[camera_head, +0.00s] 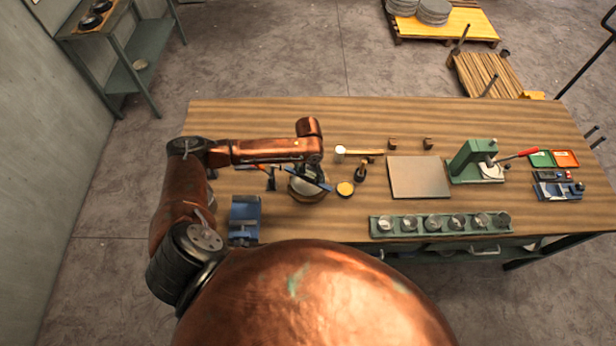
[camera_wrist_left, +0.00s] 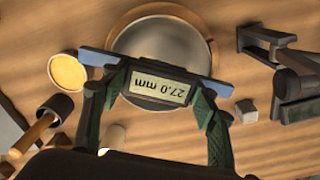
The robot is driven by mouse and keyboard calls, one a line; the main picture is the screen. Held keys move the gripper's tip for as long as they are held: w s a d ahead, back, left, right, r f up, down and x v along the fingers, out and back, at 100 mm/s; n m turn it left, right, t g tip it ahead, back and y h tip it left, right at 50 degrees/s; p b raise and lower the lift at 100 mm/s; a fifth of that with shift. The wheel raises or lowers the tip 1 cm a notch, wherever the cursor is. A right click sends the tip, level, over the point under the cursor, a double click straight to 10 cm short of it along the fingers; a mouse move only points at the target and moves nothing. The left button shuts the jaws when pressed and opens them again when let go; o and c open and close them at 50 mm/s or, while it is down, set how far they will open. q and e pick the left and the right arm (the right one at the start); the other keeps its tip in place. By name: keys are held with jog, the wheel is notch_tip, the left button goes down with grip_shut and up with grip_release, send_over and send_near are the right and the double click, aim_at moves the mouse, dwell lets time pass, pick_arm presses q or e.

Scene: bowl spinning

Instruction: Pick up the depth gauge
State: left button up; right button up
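The depth gauge (camera_wrist_left: 160,86) is a dark bar with blue ends and a small display that reads 27.0 mm. It lies across the metal bowl (camera_wrist_left: 150,42) in the left wrist view. In the head view the gauge (camera_head: 317,182) shows partly behind my left arm, over the bowl (camera_head: 306,192). My left gripper (camera_wrist_left: 160,92) has one green-padded finger at each end of the display. I cannot tell whether the pads press on the gauge or stand just clear of it. My right gripper is not in view.
On the wooden table (camera_head: 250,115), a mallet (camera_head: 362,152), a dark-headed tool (camera_head: 361,171) and a yellow tin (camera_head: 345,189) stand right of the bowl. A blue stand (camera_head: 243,219) is left of it. A flat board (camera_head: 419,177), green press (camera_head: 476,161) and green cup rack (camera_head: 440,224) lie further right.

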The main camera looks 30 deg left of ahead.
pick_arm(q)
jog(key=shift+r, duration=0.1)
jog(key=c, duration=0.9)
